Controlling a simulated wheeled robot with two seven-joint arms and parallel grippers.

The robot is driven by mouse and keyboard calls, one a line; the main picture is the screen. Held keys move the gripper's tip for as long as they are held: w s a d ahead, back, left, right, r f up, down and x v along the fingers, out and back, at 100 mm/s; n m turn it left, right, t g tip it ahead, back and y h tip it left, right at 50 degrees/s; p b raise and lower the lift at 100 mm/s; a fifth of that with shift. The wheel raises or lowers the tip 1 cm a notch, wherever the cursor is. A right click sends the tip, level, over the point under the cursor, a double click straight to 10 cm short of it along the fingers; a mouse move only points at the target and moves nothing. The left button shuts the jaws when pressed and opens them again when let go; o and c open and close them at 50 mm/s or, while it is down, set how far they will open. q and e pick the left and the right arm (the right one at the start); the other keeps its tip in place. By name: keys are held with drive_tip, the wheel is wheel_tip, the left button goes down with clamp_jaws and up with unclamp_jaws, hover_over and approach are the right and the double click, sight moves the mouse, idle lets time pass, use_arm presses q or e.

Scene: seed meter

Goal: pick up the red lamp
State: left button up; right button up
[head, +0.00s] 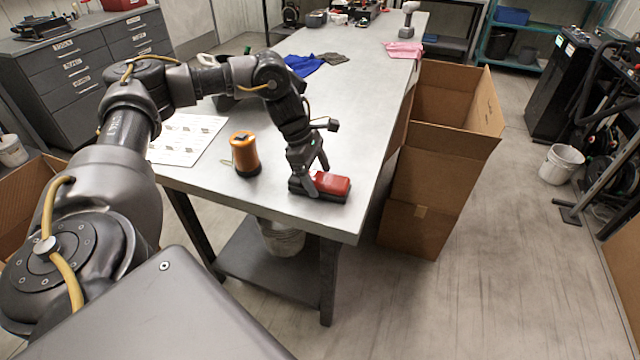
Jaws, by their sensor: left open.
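The red lamp (334,183), a small block with a red top on a dark base, lies near the front right corner of the grey metal table (270,205). My left gripper (318,180) reaches down at the lamp. Its fingers are open, with one at the near side and one at the far side of the lamp's left part. I cannot tell whether they touch it. The gripper hides part of the lamp's left end. My right gripper is not in view.
An orange cylinder (245,153) stands left of the lamp, beside a printed sheet (183,140). Blue cloth (303,65) and pink cloth (404,50) lie farther back. Open cardboard boxes (430,165) stand against the table's right side. The table's middle right is clear.

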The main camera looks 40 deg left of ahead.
sight(318, 177)
use_arm(q)
drive_tip(key=c, duration=1.1)
drive_tip(key=shift+o, duration=0.2)
wheel_tip(318, 177, up, 10)
drive_tip(key=shift+b, duration=0.35)
